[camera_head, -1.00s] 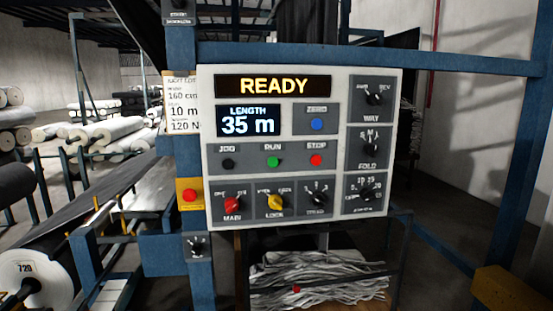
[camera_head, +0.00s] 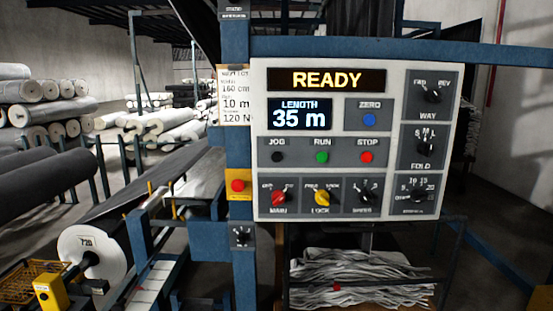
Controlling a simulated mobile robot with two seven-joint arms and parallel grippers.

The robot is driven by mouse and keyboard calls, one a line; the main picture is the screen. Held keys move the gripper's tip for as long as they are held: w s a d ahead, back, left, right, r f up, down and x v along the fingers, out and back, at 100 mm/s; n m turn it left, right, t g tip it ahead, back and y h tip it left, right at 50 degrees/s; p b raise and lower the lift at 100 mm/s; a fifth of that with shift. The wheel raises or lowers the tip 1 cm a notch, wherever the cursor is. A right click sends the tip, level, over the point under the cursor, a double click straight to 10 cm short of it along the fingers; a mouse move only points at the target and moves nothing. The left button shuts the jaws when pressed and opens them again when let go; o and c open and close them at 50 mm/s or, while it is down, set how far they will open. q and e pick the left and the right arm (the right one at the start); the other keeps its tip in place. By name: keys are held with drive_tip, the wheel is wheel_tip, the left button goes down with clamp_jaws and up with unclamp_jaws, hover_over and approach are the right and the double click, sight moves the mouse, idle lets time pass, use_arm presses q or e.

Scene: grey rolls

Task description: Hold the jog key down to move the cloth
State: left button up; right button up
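The jog key (camera_head: 277,157) is a small black round button labelled JOG on the white control panel (camera_head: 258,110). It stands left of the green RUN key (camera_head: 322,157) and the red STOP key (camera_head: 366,157). The display (camera_head: 326,79) reads READY, and the length screen (camera_head: 299,115) reads 35 m. Grey cloth (camera_head: 360,278) lies in loose folds in a bin below the panel. A dark sheet (camera_head: 185,183) slopes away behind the panel's left side. Neither of my grippers is in view, and nothing touches the jog key.
A blue frame post (camera_head: 240,140) carries a red button on a yellow plate (camera_head: 238,187). Rolls (camera_head: 45,115) are stacked at the left. A roll end marked 720 (camera_head: 88,252) and a yellow box (camera_head: 49,292) sit at lower left. Space before the panel looks clear.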

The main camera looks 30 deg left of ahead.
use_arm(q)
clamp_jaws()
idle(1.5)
